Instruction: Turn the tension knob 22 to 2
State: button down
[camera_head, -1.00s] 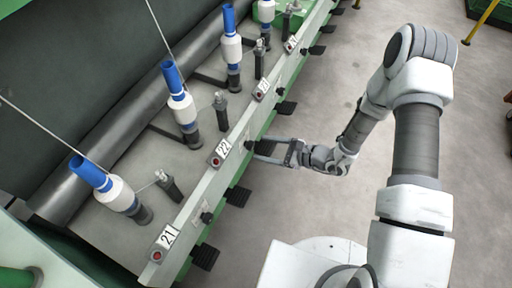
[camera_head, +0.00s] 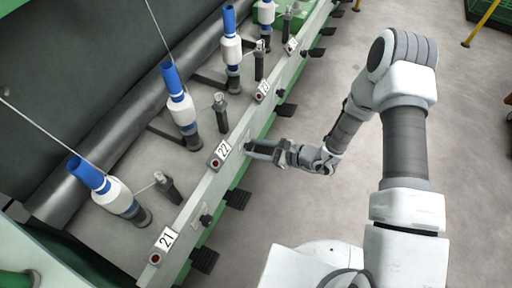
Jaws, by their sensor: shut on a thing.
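The tension knob of position 22 is on the front face of the rail, just right of the label 22 (camera_head: 223,150). My gripper (camera_head: 249,147) reaches it from the right with its fingers against the rail's front face. The gripper is shut on the knob, which its fingers mostly hide. The knob's setting cannot be read from here.
The long rail (camera_head: 190,211) runs diagonally, with a knob (camera_head: 206,221) near label 21 (camera_head: 167,239). Black pedals (camera_head: 238,199) stick out below it. Spindles with blue and white bobbins (camera_head: 181,108) stand behind the rail. The grey floor (camera_head: 300,215) at right is clear.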

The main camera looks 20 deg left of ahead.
dwell(0.4)
jog(key=m+g, duration=0.2)
jog(key=m, duration=0.1)
jog(key=shift+w, duration=0.2)
jog(key=m, duration=0.1)
jog(key=m+g, duration=0.1)
jog(key=m+g+y, duration=0.1)
jog(key=shift+f+m, duration=0.25)
jog(key=shift+m, duration=0.15)
jog(key=m+g+y+b, duration=0.1)
jog(key=m, duration=0.1)
jog(key=m+y+b, duration=0.1)
jog(key=m, duration=0.2)
jog(key=m+g+y+b, duration=0.1)
jog(key=m+b, duration=0.1)
jog(key=m, duration=0.1)
jog(key=shift+w+f+g, duration=0.1)
jog(key=shift+f+g, duration=0.1)
jog(key=shift+g, duration=0.1)
jog(key=shift+m, duration=0.4)
jog(key=shift+c, duration=2.3)
grip_release()
jog(key=shift+d, duration=0.15)
